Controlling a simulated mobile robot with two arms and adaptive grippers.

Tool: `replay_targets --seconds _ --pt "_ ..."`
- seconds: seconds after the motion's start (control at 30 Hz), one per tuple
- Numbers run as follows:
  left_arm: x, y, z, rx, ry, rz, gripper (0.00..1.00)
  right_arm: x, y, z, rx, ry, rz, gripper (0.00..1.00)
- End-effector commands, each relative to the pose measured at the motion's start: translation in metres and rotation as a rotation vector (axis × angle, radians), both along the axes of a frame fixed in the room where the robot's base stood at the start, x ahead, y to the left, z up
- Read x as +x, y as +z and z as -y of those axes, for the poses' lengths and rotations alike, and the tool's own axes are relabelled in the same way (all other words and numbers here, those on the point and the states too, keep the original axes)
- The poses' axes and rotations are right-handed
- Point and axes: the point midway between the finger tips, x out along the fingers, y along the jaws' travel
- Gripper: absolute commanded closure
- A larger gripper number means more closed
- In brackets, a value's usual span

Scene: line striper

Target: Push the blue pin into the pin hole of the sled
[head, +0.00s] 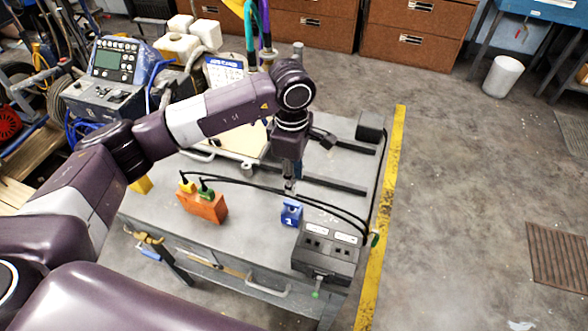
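My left arm reaches over the grey workbench (240,236), and my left gripper (290,186) points straight down. Its tips are just above a small blue block (291,213) marked with a white 1. The fingers are too small and dark to tell whether they are open or shut, or whether they touch the block. I cannot tell a separate blue pin or its hole at this size. I cannot tell for sure which part is the sled; dark rails (335,185) lie behind the gripper. My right gripper is not in view.
An orange block (203,206) with yellow and green plugs stands left of the blue block. A black socket box (325,252) stands at the right front, with black cables arching over the bench. A striper machine (112,75) stands behind left.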

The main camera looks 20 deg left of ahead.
Motion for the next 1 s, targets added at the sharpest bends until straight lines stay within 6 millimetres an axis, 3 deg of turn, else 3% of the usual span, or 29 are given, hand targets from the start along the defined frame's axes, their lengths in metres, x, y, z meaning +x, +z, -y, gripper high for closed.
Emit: replay_targets --seconds 0.1,0.37,0.73,1.0 --pt "0.002 0.0 -0.008 0.028 0.001 0.004 0.71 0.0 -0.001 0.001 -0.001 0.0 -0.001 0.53" --pt "0.001 -0.018 -0.007 0.025 0.001 0.001 0.71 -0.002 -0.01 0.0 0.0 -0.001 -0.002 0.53" --pt "0.001 -0.062 -0.006 0.023 0.001 0.002 0.71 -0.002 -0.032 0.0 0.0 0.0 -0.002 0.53" --pt "0.001 -0.093 -0.006 0.023 0.0 0.003 0.71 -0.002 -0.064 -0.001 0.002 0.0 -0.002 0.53"
